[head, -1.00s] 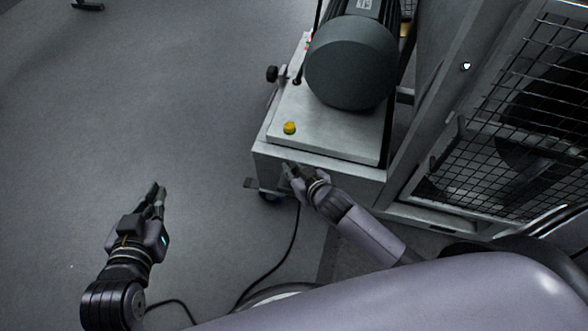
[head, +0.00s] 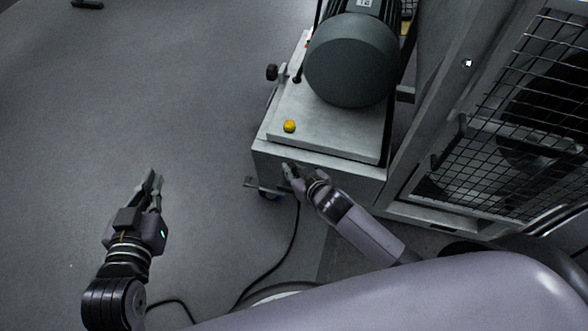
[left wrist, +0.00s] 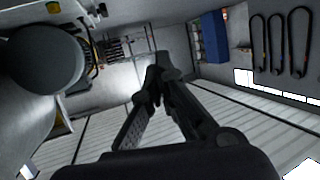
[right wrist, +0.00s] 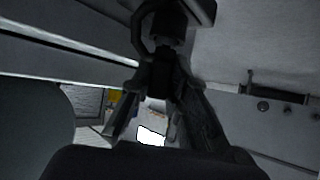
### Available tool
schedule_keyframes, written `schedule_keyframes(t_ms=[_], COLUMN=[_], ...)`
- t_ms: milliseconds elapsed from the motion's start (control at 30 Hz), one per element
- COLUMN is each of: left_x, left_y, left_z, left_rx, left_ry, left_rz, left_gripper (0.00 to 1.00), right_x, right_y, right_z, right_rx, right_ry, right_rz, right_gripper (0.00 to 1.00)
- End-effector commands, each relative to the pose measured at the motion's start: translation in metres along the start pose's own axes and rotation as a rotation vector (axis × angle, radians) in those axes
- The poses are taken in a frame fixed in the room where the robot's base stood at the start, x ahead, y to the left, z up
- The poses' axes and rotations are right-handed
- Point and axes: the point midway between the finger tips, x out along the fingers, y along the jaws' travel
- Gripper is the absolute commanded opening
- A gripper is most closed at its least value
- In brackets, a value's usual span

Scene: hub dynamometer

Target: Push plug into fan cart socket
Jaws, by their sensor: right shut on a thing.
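The fan cart (head: 330,136) is a pale metal-topped cart right of centre in the head view. My right gripper (head: 290,172) is at its front face, below the top edge. In the right wrist view my right gripper (right wrist: 163,82) is shut on the dark plug (right wrist: 168,28), with a cable loop beside it. A dark housing (right wrist: 203,10) lies close at the plug's far end; I cannot tell whether the plug is in the socket. My left gripper (head: 154,177) is over the floor at left, empty, its fingertips close together in the left wrist view (left wrist: 158,68).
A black cable (head: 292,248) runs down from the cart front to the floor. A yellow button (head: 289,126) and a large dark motor (head: 350,62) are on the cart. A mesh cage (head: 500,120) stands at right.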

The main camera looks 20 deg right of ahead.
Motion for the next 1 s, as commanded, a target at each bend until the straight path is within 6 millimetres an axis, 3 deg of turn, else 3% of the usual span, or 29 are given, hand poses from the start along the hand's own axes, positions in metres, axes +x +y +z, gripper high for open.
schedule_keyframes(t_ms=[367,400,700,1000], left_x=[0.0014,0.0014,0.0015,0.0010], left_y=[0.0014,0.0015,0.0017,0.0023], left_z=[-0.0096,-0.0096,-0.0076,-0.0053], left_rx=[-0.001,-0.001,-0.001,-0.002], left_ry=[0.046,0.046,0.038,0.033], left_rz=[0.003,0.003,0.004,0.005], left_gripper=[0.00,0.00,0.00,0.00], right_x=[0.0015,0.0015,0.0015,0.0013], right_y=[0.0000,0.0000,-0.0001,0.0000], right_z=[0.0024,0.0024,0.0023,0.0027], right_rx=[0.000,0.000,0.000,0.000], right_ry=[0.000,0.000,0.000,-0.001], right_rz=[0.000,0.000,0.000,0.000], right_gripper=[0.00,0.17,0.37,0.39])
